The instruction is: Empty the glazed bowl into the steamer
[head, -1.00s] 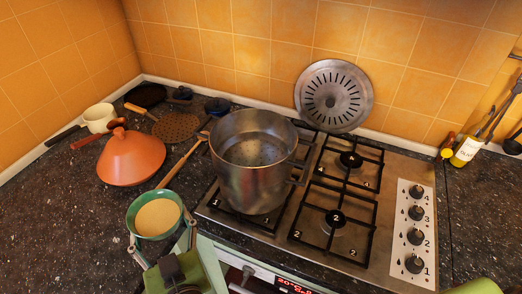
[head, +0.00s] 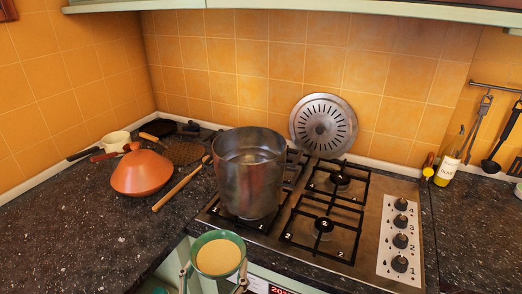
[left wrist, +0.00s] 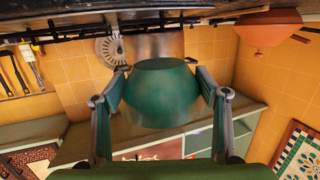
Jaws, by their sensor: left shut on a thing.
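The glazed bowl (head: 216,235) is green and holds a tan filling level inside it. It is upright in the head view, in front of the hob's left front corner. My left gripper (head: 213,274) is shut on the bowl, with a finger on either side. In the left wrist view the bowl's green outside (left wrist: 162,95) sits between the fingers (left wrist: 162,78). The steamer looks to be the tall steel pot (head: 248,187) on the left of the hob, open at the top. It stands behind the bowl, apart from it. My right gripper is out of view.
A perforated steel disc (head: 324,126) leans on the tiled wall behind the hob. An orange conical lid (head: 142,173) and a wooden rolling pin (head: 180,187) lie left of the pot. An oil bottle (head: 449,162) stands at the right. The left front counter is clear.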

